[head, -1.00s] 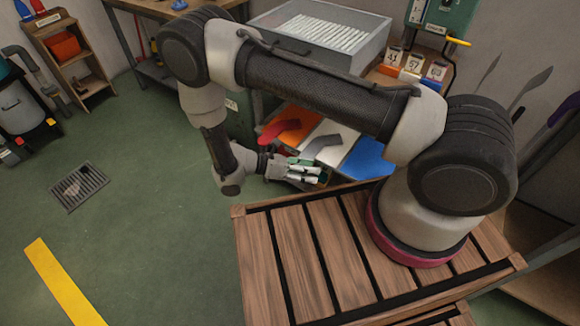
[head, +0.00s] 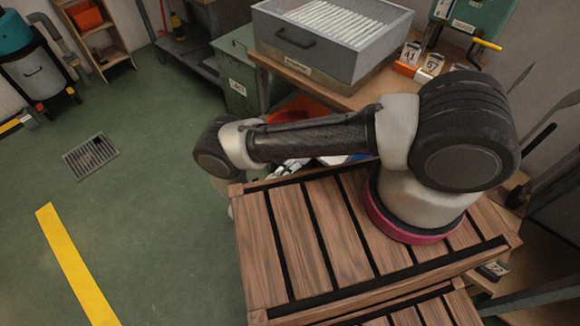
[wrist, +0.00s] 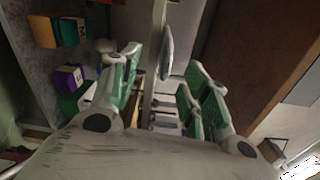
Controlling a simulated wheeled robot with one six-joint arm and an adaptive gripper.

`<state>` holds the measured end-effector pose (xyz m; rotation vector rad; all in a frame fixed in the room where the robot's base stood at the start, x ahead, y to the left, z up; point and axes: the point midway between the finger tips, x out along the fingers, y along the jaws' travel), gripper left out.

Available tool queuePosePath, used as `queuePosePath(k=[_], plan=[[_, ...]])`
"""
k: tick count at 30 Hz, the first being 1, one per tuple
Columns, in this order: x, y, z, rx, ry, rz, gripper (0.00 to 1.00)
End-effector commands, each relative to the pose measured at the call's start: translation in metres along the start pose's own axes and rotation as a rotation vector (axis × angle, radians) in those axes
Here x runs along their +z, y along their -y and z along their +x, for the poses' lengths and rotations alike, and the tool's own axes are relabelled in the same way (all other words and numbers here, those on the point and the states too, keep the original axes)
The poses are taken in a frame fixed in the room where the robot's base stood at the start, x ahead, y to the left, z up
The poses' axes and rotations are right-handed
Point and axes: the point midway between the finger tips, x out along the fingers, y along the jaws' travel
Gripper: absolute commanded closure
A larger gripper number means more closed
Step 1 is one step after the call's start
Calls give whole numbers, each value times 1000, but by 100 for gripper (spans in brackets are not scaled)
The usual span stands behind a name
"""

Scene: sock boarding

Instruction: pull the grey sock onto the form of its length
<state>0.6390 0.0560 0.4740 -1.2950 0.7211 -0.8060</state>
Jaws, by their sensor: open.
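The grey sock is not visible now; my arm covers most of the place where the coloured mats lie in the head view. Only slivers of the orange mat (head: 302,104) and the blue mat (head: 362,157) show there. My gripper (head: 290,166) is mostly hidden behind my forearm in the head view. In the wrist view my gripper (wrist: 164,68) is open, its green and white fingers spread apart. A pale, flat, narrow piece (wrist: 167,52) stands beyond the fingers, between them in the picture. I cannot tell whether it is a form.
A grey tray of white rods (head: 290,40) stands on the wooden bench. Numbered cards (head: 411,53) stand right of it. Coloured blocks (wrist: 66,80) show at left in the wrist view, a brown panel (wrist: 255,60) at right.

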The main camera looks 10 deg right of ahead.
Motion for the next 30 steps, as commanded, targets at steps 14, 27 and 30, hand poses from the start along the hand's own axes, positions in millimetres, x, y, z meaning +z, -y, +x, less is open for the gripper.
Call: queuePosePath(k=[14, 27, 30], plan=[[5, 6, 14, -23, 16, -152, 54], [5, 7, 61, -23, 16, -150, 54], [6, 7, 66, -23, 17, -149, 54]])
